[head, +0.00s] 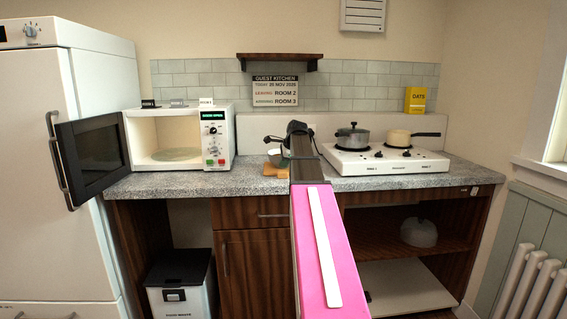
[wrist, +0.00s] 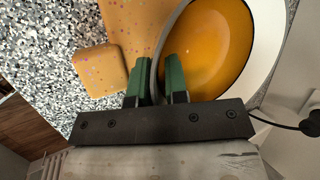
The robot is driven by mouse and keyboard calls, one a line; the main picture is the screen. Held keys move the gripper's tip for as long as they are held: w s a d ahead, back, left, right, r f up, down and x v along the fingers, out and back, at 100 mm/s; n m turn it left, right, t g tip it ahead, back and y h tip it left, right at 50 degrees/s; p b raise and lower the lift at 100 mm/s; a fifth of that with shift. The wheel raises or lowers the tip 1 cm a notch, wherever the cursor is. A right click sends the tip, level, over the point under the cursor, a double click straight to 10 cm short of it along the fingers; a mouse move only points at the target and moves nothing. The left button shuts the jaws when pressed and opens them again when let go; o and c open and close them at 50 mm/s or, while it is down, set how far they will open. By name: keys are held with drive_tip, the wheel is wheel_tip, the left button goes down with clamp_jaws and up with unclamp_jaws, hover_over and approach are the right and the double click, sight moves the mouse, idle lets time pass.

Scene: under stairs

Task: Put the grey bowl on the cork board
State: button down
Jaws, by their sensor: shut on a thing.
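The grey bowl (wrist: 262,45) fills the upper right of the wrist view, with a pale wall and an orange round area inside. It shows small and partly hidden behind my arm in the head view (head: 277,158). My gripper (wrist: 162,82) is shut on the bowl's near-left rim, one green finger on each side of it. The speckled orange-tan cork board (wrist: 128,22) shows left of the bowl and partly behind it; its edge also shows on the counter in the head view (head: 270,171). I cannot tell whether the bowl touches the board.
A small cork-coloured block (wrist: 100,70) lies beside the board on the speckled counter (head: 255,184). The microwave (head: 218,150) stands left with its door (head: 92,155) open. The white hob (head: 385,163) with a grey pot (head: 352,138) and a cream pan (head: 398,138) is right.

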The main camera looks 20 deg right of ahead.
drive_tip(key=c, duration=1.1)
unclamp_jaws()
drive_tip(key=shift+f, duration=0.15)
drive_tip(key=v, duration=1.2)
drive_tip(key=shift+r, duration=0.2)
